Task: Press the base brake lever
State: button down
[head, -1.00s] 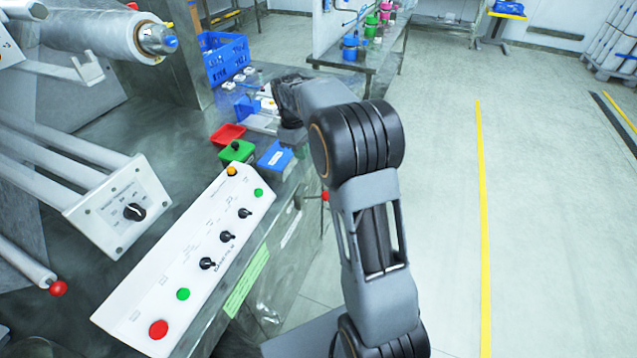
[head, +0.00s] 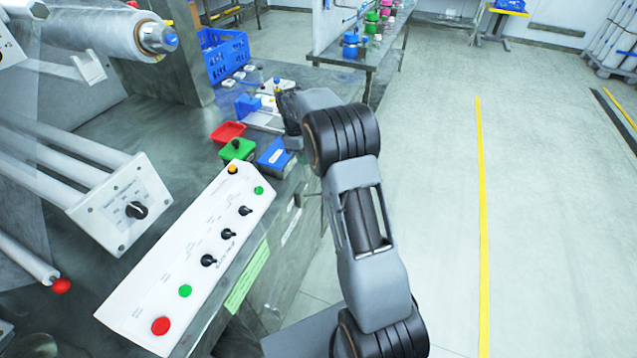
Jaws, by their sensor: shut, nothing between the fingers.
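My gripper (head: 292,142) is at the far end of my arm, over the right edge of the machine's bench, beside the blue tray. Its dark wrist shows above it and it looks shut and empty; the fingertips are hardly visible. A short dark rod (head: 308,194) sticks out from the bench side below it, partly behind my arm. I cannot tell whether this rod is the base brake lever; no red knob shows on it now.
A white control panel (head: 205,262) with knobs and buttons runs along the bench edge. A red tray (head: 228,132), green tray (head: 238,150) and blue tray (head: 275,158) sit near my gripper. A blue crate (head: 226,56) stands behind.

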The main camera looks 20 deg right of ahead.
send_near(317, 195)
notch_tip(317, 195, down, 2)
jog(key=w, duration=0.2)
jog(key=shift+s+d+f+p, duration=0.25)
jog(key=shift+s+f+p, duration=0.15)
jog(key=shift+s+f, duration=0.15)
jog(key=shift+s+d+f+p, duration=0.2)
jog(key=shift+s+f+p, duration=0.15)
jog(key=shift+s+f, duration=0.15)
jog(key=shift+s+d+f, duration=0.35)
jog(key=shift+s, duration=0.2)
